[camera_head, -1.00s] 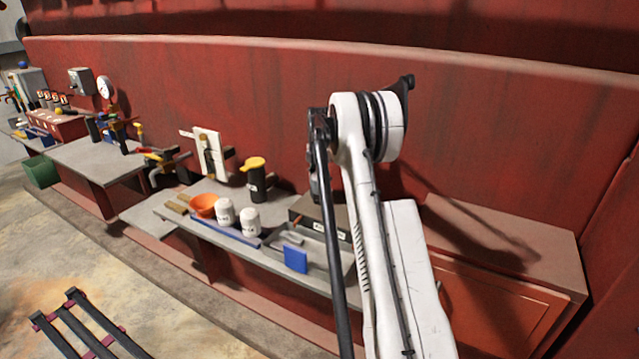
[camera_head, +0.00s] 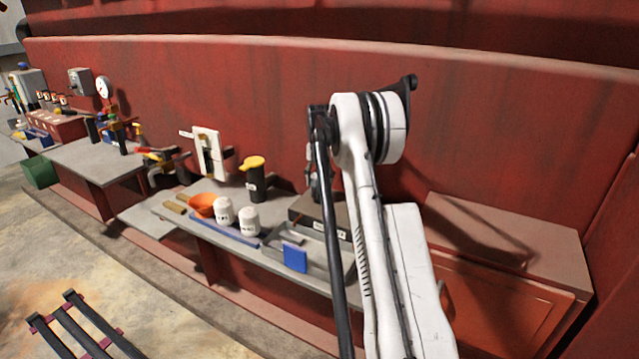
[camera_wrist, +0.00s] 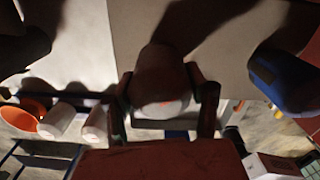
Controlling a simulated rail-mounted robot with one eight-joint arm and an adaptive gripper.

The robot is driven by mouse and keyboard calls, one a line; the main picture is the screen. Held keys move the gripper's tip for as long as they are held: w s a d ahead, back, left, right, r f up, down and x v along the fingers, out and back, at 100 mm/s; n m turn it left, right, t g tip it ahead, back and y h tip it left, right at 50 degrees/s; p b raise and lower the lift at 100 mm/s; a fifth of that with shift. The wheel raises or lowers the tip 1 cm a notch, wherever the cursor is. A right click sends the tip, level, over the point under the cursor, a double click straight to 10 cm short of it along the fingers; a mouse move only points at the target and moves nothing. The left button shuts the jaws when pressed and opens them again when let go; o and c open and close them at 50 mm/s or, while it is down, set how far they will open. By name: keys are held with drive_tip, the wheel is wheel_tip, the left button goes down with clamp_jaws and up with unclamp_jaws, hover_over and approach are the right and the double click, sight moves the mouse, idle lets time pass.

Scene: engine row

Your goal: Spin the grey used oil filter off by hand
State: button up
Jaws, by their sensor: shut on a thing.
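In the wrist view my gripper (camera_wrist: 164,90) has a finger on each side of a rounded, dark-shadowed body (camera_wrist: 160,75) with a paler end and a small red mark. The fingers are shut on it. Its place between the fingers fits the used oil filter, but shadow hides its grey colour. I cannot tell whether it is still threaded on. In the head view my arm hides the filter and most of my gripper. Two white canisters with dark lettering (camera_head: 222,212) (camera_head: 249,221) stand on the bench, left of my arm.
An orange bowl (camera_head: 202,205) stands left of the canisters. A dark container with a yellow top (camera_head: 254,180) stands behind them. A grey tray with a blue piece (camera_head: 294,257) and a labelled dark box (camera_head: 310,211) are close to my arm. The red wall (camera_head: 250,100) rises behind.

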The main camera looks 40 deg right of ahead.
drive_tip(key=o, duration=1.5)
